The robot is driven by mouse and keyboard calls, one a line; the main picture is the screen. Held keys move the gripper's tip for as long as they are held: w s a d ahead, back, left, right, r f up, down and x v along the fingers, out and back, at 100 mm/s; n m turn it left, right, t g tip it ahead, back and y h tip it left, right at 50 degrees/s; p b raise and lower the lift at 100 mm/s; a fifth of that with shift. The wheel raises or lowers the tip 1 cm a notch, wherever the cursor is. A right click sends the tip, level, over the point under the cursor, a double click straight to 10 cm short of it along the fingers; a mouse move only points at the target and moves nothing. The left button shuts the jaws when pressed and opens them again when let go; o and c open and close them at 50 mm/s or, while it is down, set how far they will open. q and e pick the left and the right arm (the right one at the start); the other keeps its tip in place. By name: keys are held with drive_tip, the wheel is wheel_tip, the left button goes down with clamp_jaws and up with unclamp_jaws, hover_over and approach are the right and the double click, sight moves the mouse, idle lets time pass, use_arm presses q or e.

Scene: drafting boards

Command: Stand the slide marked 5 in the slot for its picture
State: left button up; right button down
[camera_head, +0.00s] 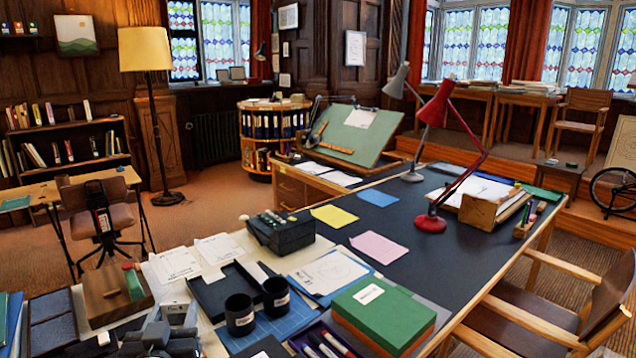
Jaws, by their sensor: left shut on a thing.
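My left gripper (160,335) is at the bottom left, low over the desk's near edge. It is shut on what looks like a small pale grey slide (178,313); its marking cannot be read. A wooden block (104,298) stands just beyond and left of the gripper. A small green piece (133,283) with a red part stands upright on the block. The block's slots and any pictures on them cannot be made out at this size. The gripper is apart from the green piece. My right gripper is not in view.
Two black mugs (240,315) and a black tray (226,288) stand right of the gripper. A green-topped box (371,302), a black box (282,232) and a red lamp (431,222) stand farther right. Papers (176,264) lie behind the block. The dark desk's far middle is fairly clear.

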use_arm(q)
drive_tip(key=s+d+r+m+h, duration=0.2)
drive_tip(key=s+d+r, duration=0.1)
drive_tip(key=d+r, duration=0.2)
drive_tip(key=shift+d+r+h, duration=0.25)
drive_tip(key=shift+h, duration=0.15)
drive_tip(key=w+a+f+y, duration=0.1)
drive_tip(key=w+a+f+n+y, duration=0.1)
drive_tip(key=a+f, duration=0.1)
drive_tip(key=w+a+f, duration=0.1)
drive_tip(key=a+f, duration=0.1)
drive_tip(key=shift+a+f+n+y, duration=0.15)
drive_tip(key=shift+f+n+y, duration=0.15)
drive_tip(key=shift+y, duration=0.1)
drive_tip(key=w+a+f+n+g+y+b, duration=0.1)
drive_tip(key=a+f+n+g+y, duration=0.1)
drive_tip(key=a, duration=0.9)
drive_tip(key=w+a+f+n+g+y+b, duration=0.1)
drive_tip(key=a+f+n+y, duration=0.3)
drive_tip(key=a, duration=0.8)
drive_tip(key=g+y, duration=0.1)
drive_tip(key=y, duration=0.1)
drive_tip(key=shift+f+y, duration=0.15)
drive_tip(key=shift+y, duration=0.25)
drive_tip(key=shift+w, duration=0.1)
wheel_tip(320, 180, down, 10)
drive_tip(key=shift+r+b, duration=0.15)
drive_tip(key=shift+b, duration=0.4)
